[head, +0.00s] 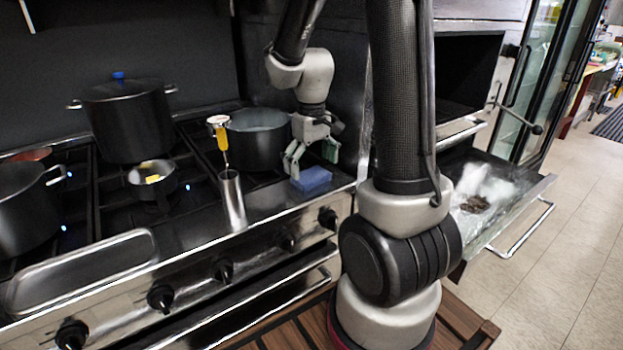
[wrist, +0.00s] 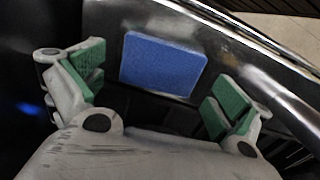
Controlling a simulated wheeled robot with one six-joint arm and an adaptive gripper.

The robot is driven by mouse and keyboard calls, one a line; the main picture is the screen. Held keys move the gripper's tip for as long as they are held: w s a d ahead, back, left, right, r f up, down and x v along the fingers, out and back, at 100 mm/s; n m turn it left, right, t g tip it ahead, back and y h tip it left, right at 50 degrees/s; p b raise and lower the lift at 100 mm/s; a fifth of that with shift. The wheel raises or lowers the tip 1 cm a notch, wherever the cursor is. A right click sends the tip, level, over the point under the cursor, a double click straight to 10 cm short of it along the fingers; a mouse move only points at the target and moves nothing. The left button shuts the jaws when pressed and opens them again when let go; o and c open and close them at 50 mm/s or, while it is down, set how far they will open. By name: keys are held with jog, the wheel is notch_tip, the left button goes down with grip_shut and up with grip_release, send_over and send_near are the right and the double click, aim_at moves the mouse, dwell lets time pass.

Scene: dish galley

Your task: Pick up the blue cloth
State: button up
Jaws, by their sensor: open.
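The blue cloth (head: 312,179) is a small, flat-topped blue block lying on the stove's front ledge, to the right of the black pot. In the wrist view the blue cloth (wrist: 163,64) shows as a blue rectangle between and beyond my two green-padded fingers. My gripper (head: 312,158) is just above and behind the cloth in the head view, pointing down. In the wrist view my gripper (wrist: 158,97) is open and empty, with a finger on each side of the cloth. I cannot tell whether either finger touches it.
A black pot (head: 258,138) stands close left of my gripper. A small pan (head: 152,180), a tall lidded pot (head: 128,120) and a metal tray (head: 85,268) are further left. An open drawer (head: 510,222) is at right.

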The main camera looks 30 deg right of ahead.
aim_at(311, 175)
notch_tip(311, 175, down, 2)
jog(key=shift+f, duration=0.1)
jog(key=shift+c, duration=0.4)
jog(key=c, duration=0.8)
notch_tip(311, 175, up, 10)
jog(key=shift+r, duration=0.1)
